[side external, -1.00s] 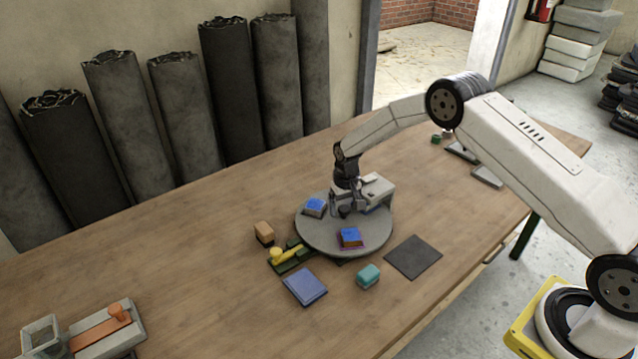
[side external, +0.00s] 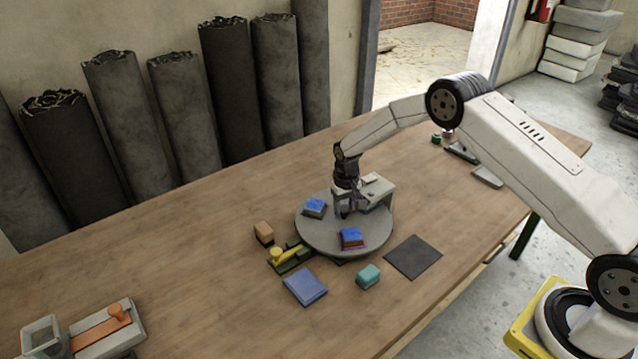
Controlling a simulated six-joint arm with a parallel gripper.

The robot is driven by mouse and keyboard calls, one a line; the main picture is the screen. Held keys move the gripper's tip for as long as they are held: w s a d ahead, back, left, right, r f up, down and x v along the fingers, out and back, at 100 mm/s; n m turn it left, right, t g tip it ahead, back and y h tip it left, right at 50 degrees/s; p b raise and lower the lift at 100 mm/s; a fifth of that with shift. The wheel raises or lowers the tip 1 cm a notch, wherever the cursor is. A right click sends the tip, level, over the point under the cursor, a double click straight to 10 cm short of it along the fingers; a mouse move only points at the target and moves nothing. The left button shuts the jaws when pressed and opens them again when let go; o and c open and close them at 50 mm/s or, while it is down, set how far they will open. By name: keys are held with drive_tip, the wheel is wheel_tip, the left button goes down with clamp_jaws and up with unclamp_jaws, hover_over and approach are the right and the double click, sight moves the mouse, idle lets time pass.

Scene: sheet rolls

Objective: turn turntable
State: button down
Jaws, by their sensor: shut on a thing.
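The turntable (side external: 318,240) is a round grey disc near the middle of the wooden table. Two blocks with blue tops sit on it: one at its left (side external: 315,207) and one at its front (side external: 352,238), which has a purple base. My gripper (side external: 346,213) points down over the disc, between and behind these blocks. It is shut on a small dark knob on the turntable, mostly hidden by the fingers. A pale grey housing (side external: 380,187) stands over the turntable's back right edge, just beside my gripper.
A grey fixture with an orange handle (side external: 112,322) stands at front left. The table's left middle is clear.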

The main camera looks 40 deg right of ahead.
drive_tip(key=shift+n, duration=12)
drive_tip(key=shift+c, duration=0.9)
unclamp_jaws()
drive_tip(key=shift+r, duration=0.15)
